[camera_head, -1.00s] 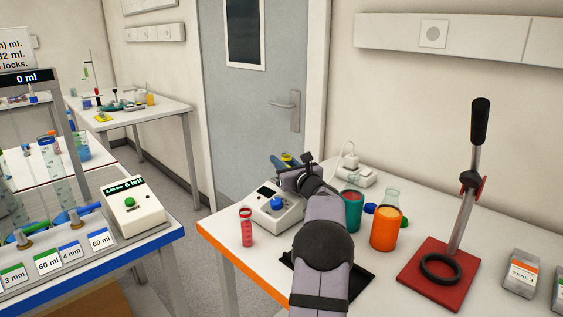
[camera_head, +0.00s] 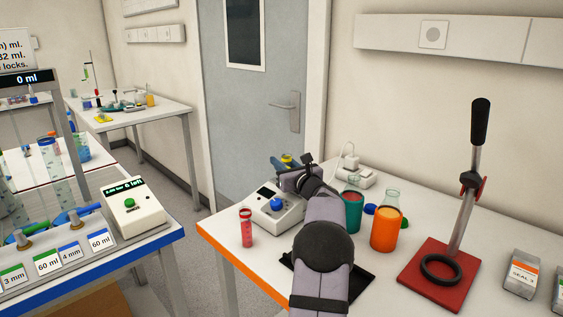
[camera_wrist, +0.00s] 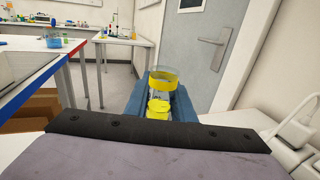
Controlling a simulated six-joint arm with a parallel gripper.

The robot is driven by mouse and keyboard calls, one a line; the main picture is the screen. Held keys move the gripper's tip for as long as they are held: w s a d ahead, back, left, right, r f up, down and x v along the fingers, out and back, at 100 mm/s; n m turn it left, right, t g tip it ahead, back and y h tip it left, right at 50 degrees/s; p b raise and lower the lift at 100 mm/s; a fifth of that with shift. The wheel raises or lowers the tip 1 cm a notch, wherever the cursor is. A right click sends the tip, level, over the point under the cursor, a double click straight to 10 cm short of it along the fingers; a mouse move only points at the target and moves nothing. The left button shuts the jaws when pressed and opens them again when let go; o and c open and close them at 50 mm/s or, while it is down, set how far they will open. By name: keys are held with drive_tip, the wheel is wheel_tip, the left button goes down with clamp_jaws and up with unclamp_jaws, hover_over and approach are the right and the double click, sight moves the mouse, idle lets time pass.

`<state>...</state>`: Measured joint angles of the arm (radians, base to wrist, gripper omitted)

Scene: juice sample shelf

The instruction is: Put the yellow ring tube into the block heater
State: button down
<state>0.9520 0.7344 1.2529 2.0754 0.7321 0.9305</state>
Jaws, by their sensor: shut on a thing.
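The yellow ring tube (camera_wrist: 163,76) is clear, with a yellow band near its top and yellow lower down in the wrist view. My gripper (camera_wrist: 162,104) is shut on it, with a blue finger on either side. In the head view the tube (camera_head: 287,159) shows as a small yellow spot at the gripper, above and behind the white device. That device, which looks like the block heater (camera_head: 287,220), has a dark screen and a blue knob. My arm hides its right part, and I cannot see any wells. The tube's lower end is hidden.
A red tube (camera_head: 247,229) stands left of the device near the table's edge. A teal beaker (camera_head: 351,211) and an orange-filled bottle (camera_head: 385,232) stand to the right, close to my arm. A red-based press (camera_head: 438,276) is further right. A white plug box (camera_head: 355,177) is behind.

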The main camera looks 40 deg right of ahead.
drive_tip(key=shift+r+p, duration=0.9)
drive_tip(key=shift+r, duration=0.9)
drive_tip(key=shift+b, duration=0.45)
drive_tip(key=shift+f+b, duration=1.65)
drive_tip(key=shift+b, duration=0.35)
idle(0.8)
drive_tip(key=shift+f, duration=0.25)
drive_tip(key=shift+f+b, duration=0.35)
drive_tip(key=shift+f, duration=0.05)
drive_tip(key=shift+r, duration=0.1)
drive_tip(key=shift+r+p, duration=1.3)
drive_tip(key=shift+r, duration=0.7)
